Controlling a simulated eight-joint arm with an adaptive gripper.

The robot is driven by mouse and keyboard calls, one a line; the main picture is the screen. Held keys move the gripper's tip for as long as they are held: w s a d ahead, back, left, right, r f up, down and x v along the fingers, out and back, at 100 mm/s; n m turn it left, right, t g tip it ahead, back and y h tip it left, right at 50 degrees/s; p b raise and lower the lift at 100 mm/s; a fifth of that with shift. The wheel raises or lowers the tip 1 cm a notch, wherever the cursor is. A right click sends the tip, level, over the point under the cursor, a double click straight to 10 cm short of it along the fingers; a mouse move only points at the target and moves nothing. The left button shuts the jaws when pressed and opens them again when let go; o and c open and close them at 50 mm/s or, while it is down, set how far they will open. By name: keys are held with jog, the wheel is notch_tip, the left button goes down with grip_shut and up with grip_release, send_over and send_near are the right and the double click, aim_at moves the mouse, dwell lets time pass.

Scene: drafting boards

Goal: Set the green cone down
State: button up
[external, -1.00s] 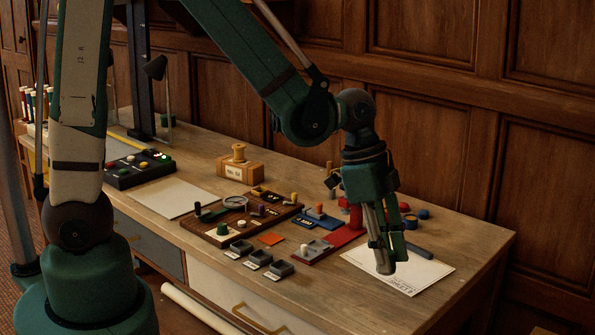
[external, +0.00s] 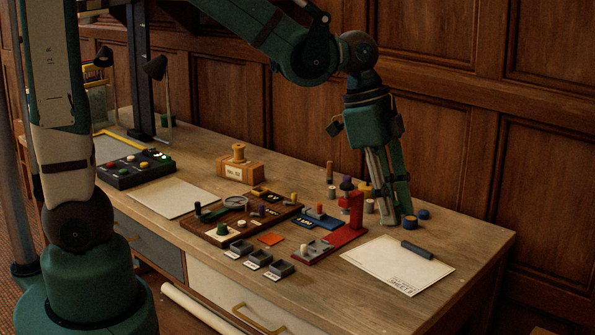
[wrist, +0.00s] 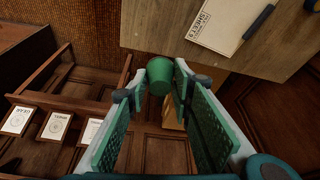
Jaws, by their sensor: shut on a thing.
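In the wrist view, a green cone (wrist: 160,75), its wide round end towards the camera, sits between the fingertips of my gripper (wrist: 164,84). The gripper is shut on it. In the external view, my gripper (external: 397,222) points down at the back right of the desk, beside the red stand and behind the white sheet. The cone is hidden or too dark to make out there, so I cannot tell its gap above the desk. Another small green piece (external: 222,229) stands on the brown board at the left.
A red stand (external: 352,215) is left of the gripper, with several coloured pegs behind it. Blue round pieces (external: 424,214) lie just right of the fingers. A white sheet (external: 380,260) bears a dark cylinder (external: 417,250). The desk front right is clear.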

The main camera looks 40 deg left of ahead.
jog(key=shift+w+a+r, duration=0.2)
jog(key=shift+r, duration=0.05)
jog(key=w+a+n+t+y, duration=0.15)
jog(key=w+a+n, duration=0.55)
jog(key=w+a, duration=2.1)
jog(key=w+a+n+p, duration=0.1)
jog(key=w+a+n, duration=0.1)
jog(key=a, duration=1.2)
jog(key=w+a+n, duration=0.2)
jog(key=a, duration=1.2)
notch_tip(320, 180, down, 11)
jog(key=shift+s+d+t+y, duration=0.25)
jog(key=shift+t+y, duration=0.1)
jog(key=shift+t, duration=0.1)
jog(key=shift+f, duration=0.15)
jog(key=shift+f, duration=3.05)
jog(key=shift+f+b, duration=0.1)
jog(key=shift+b, duration=0.2)
